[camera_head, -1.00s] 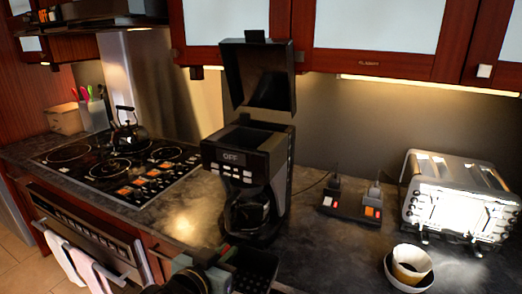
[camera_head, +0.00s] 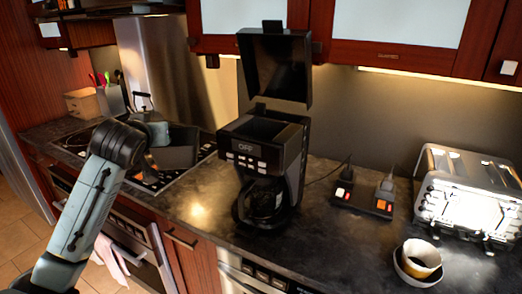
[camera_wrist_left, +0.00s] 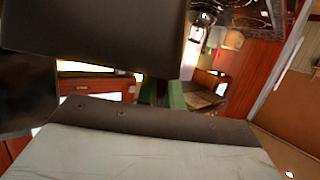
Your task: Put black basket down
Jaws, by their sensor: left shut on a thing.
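The black basket (camera_head: 178,155) is over the stove (camera_head: 72,146) at the left of the head view, near the coffee maker. My left gripper (camera_head: 158,133) is shut on it, with my arm reaching in from the lower left. The basket looks roughly level, but I cannot tell whether it touches the stove top. In the wrist view, large dark shapes fill the upper left, and I cannot make out the grip clearly. My right gripper is not in view.
The coffee maker (camera_head: 265,165) stands with its lid up, right of the basket. A kettle (camera_head: 140,104) is behind my gripper. A switch box (camera_head: 362,202), toaster (camera_head: 466,195) and bowl with a cup (camera_head: 416,262) are further right. The counter (camera_head: 320,235) between them is clear.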

